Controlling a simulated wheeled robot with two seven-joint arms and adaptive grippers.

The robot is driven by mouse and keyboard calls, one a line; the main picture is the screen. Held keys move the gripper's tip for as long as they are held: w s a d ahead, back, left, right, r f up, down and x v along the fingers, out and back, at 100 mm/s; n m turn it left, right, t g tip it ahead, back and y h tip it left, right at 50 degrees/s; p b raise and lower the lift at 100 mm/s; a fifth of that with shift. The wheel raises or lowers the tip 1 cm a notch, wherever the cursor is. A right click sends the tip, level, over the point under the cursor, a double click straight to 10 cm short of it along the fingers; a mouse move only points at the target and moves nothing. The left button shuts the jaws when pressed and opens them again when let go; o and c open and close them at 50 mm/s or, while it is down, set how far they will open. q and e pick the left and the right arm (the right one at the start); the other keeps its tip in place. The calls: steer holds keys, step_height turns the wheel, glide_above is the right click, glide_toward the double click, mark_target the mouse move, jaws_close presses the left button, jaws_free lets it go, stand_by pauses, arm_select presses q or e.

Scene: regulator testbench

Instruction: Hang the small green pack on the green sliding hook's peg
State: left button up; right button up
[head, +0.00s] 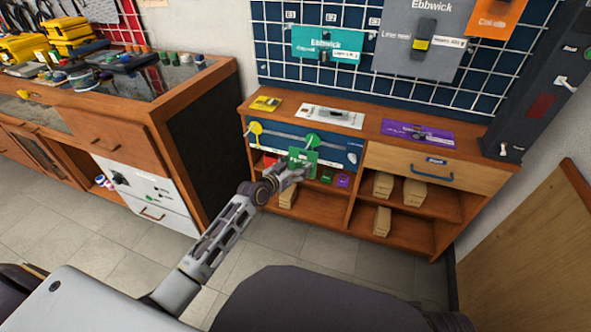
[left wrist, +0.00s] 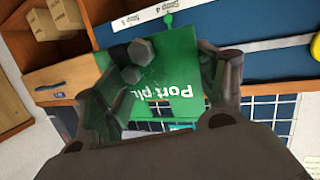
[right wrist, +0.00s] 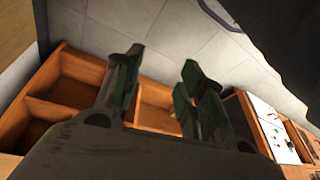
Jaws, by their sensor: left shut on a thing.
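The small green pack (head: 303,155) is a flat green card in front of the blue rail panel of the brown bench. My left gripper (head: 297,172) is shut on it from below. In the left wrist view the pack (left wrist: 180,95) appears upside down between the fingers, with white "Port pl…" lettering. The green sliding hook (head: 312,140) is on the rail just above the pack; a small green part (left wrist: 168,18) shows close to the pack's edge. I cannot tell whether the pack touches the peg. My right gripper (right wrist: 160,68) is open and empty, with its fingers apart.
A yellow hook (head: 257,129) sits further left on the panel. Small red, green and purple items lie on the shelf below it. A large teal pack (head: 328,43) hangs on the wall grid. The floor in front is clear.

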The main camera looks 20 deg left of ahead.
arm_select(q)
steer(key=shift+w, duration=0.4)
steer(key=shift+w+b, duration=0.45)
steer(key=shift+b, duration=0.1)
steer(key=shift+w+f, duration=0.1)
steer(key=shift+w, duration=0.15)
steer(key=shift+w+b, duration=0.2)
steer(key=shift+b, duration=0.15)
steer(key=shift+w, duration=0.15)
steer(key=shift+w+b, duration=0.3)
steer(key=shift+w, duration=0.15)
arm_select(e)
steer(key=shift+t+y, duration=0.5)
steer(key=f, duration=0.1)
steer(key=a+f, duration=0.1)
steer(key=f, duration=0.2)
steer(key=shift+w+a+f, duration=0.2)
steer(key=shift+w+a, duration=0.15)
steer(key=shift+a, duration=0.05)
arm_select(q)
steer(key=shift+w, duration=0.1)
arm_select(e)
steer(key=shift+f, duration=0.1)
